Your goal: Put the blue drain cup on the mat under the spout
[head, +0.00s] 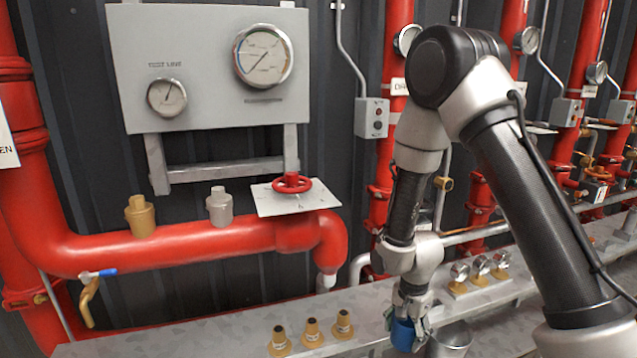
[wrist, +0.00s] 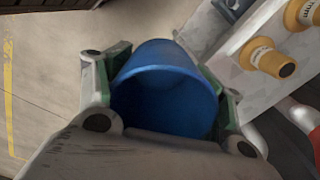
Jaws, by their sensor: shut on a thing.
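The blue drain cup (head: 403,334) is in my gripper (head: 408,318), low in the head view in front of the grey shelf. In the wrist view the cup (wrist: 165,85) fills the space between the two fingers of my gripper (wrist: 165,100), which press on its sides. The cup's open mouth faces the wrist camera. The spout (head: 327,281) is the pale end of the red pipe's downward bend, to the left of and above the cup. I cannot make out the mat in either view.
The grey shelf (head: 200,335) carries several brass fittings (head: 312,330) at the front and gauges (head: 480,267) farther right. A grey bucket (head: 450,338) stands right beside my gripper. A red handwheel (head: 291,183) sits above the pipe. Bare floor (wrist: 40,90) shows left in the wrist view.

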